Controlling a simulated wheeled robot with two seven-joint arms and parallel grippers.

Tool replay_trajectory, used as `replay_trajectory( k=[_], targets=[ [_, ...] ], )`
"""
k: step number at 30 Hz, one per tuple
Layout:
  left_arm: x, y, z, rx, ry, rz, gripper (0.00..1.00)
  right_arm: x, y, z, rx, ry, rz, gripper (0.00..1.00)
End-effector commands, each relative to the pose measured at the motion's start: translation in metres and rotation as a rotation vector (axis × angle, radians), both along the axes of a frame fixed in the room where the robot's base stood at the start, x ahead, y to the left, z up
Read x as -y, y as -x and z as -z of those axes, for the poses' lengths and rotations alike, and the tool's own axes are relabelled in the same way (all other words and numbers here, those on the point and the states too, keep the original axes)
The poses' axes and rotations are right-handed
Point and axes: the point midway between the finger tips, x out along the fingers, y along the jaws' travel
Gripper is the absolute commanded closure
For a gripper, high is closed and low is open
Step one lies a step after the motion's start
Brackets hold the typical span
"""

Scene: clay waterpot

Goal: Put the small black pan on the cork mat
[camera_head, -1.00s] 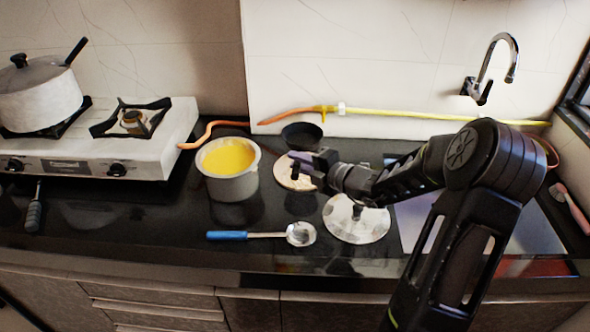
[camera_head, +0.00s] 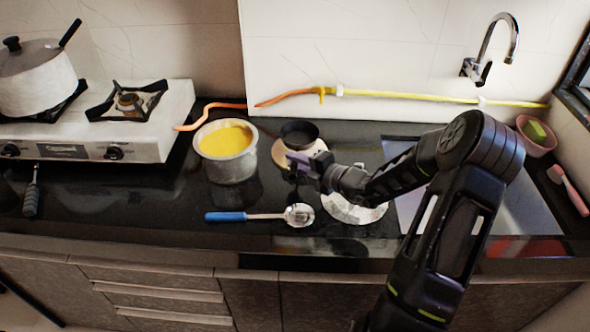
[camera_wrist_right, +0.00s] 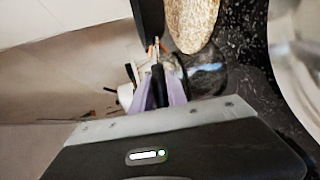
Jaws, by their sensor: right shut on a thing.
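The small black pan (camera_head: 299,136) is upright at the back of the counter, over the rear part of the round cork mat (camera_head: 279,154). I cannot tell whether its base touches the mat. My right gripper (camera_head: 303,166) is shut on the pan's handle and partly hides the mat. In the right wrist view, the purple-grey fingers (camera_wrist_right: 160,93) clasp the black handle (camera_wrist_right: 157,78). The pan's dark side (camera_wrist_right: 150,22) shows there edge-on beside the speckled mat (camera_wrist_right: 191,20). My left gripper is not in view.
A pot of yellow liquid (camera_head: 229,168) stands close left of the mat. A blue-handled ladle (camera_head: 250,216) lies in front, and a round metal lid (camera_head: 350,209) lies to the right. A yellow-orange hose (camera_head: 400,95) runs behind. The stove (camera_head: 150,145) is at left.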

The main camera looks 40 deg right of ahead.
Motion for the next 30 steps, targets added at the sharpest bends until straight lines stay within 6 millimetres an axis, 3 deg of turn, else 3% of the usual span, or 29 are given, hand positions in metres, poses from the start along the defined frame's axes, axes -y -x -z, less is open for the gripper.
replay_trajectory(
  k=[6, 20, 21, 30],
  targets=[
    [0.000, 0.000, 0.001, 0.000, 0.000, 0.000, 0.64, 0.000, 0.000, 0.029, 0.002, -0.001, 0.000, 1.00],
    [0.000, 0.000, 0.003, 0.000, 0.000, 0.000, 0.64, 0.000, 0.000, 0.036, 0.002, 0.001, -0.001, 1.00],
    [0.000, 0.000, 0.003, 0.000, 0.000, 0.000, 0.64, 0.000, 0.000, 0.038, -0.001, -0.001, 0.000, 0.81],
    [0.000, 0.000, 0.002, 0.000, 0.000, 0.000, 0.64, 0.000, 0.000, 0.038, -0.001, -0.001, 0.000, 0.60]
  ],
)
